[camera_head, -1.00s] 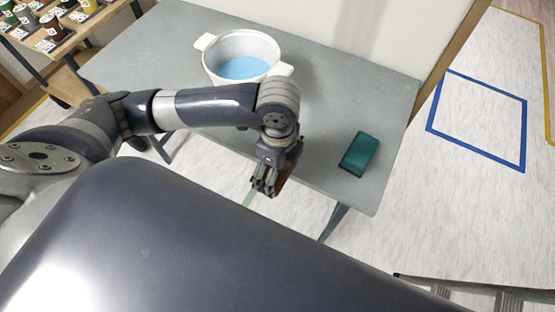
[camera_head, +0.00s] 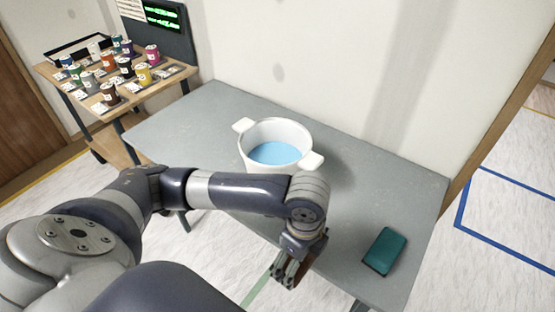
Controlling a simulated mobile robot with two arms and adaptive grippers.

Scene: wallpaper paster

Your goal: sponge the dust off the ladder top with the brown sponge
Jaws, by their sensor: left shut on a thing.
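My left gripper (camera_head: 286,272) points down at the front edge of the grey table. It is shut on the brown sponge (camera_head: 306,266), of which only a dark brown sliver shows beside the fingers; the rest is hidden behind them. The ladder and its dusty top are out of view. My right gripper is not in view.
On the grey table (camera_head: 205,118) stand a white two-handled pot (camera_head: 246,150) with blue liquid and, at the right, a teal block (camera_head: 385,250). A wooden cart (camera_head: 112,118) with several small cans stands at the back left. A wall runs behind the table.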

